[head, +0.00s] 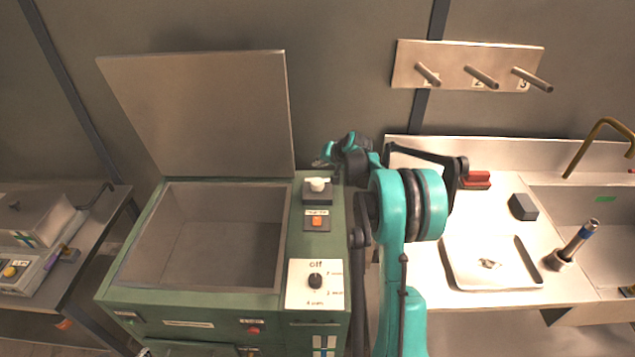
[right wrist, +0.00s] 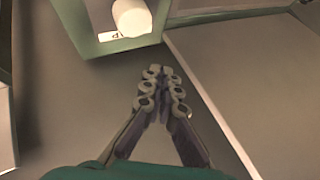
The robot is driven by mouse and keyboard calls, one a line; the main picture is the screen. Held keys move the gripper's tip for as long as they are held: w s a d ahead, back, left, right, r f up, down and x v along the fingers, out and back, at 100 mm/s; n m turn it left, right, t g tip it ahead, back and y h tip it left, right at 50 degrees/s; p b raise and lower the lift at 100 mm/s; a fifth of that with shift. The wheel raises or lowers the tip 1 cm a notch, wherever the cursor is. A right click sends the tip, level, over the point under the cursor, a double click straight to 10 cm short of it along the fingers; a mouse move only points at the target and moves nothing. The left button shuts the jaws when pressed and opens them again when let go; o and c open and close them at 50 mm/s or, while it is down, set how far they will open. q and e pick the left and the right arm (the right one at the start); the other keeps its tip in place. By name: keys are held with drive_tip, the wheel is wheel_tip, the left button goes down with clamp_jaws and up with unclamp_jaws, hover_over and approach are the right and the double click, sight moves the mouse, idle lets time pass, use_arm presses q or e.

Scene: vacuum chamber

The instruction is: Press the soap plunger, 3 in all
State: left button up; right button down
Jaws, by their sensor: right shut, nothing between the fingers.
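A small white knob-like piece, which looks like the soap plunger (head: 317,184), stands on a dark block on the right part of the green machine's top. My right gripper (head: 322,163) is small and partly hidden behind its own arm in the head view, just behind and above that piece. In the right wrist view my right gripper (right wrist: 163,82) has its fingers together, with nothing between them. A white rounded cylinder (right wrist: 132,17) lies beyond the fingertips, up and left and apart from them; it may be the same piece. My left gripper is not in view.
The green machine has an open basin (head: 213,235) with a raised lid (head: 205,105), an orange button (head: 317,221) and a black dial (head: 315,281). A wall rack with pegs (head: 408,65) hangs right. A white tray (head: 460,278) lies on the sink counter.

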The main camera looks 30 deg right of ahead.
sight(319, 183)
idle(0.7)
wheel_tip(319, 183, up, 4)
drive_tip(key=p, duration=0.8)
drive_tip(key=shift+f, duration=0.1)
drive_tip(key=shift+f, duration=0.15)
drive_tip(key=shift+f+b, duration=2.85)
drive_tip(key=shift+f, duration=1.4)
drive_tip(key=shift+f, duration=0.1)
drive_tip(key=shift+f+b, duration=0.35)
drive_tip(key=shift+b, duration=0.1)
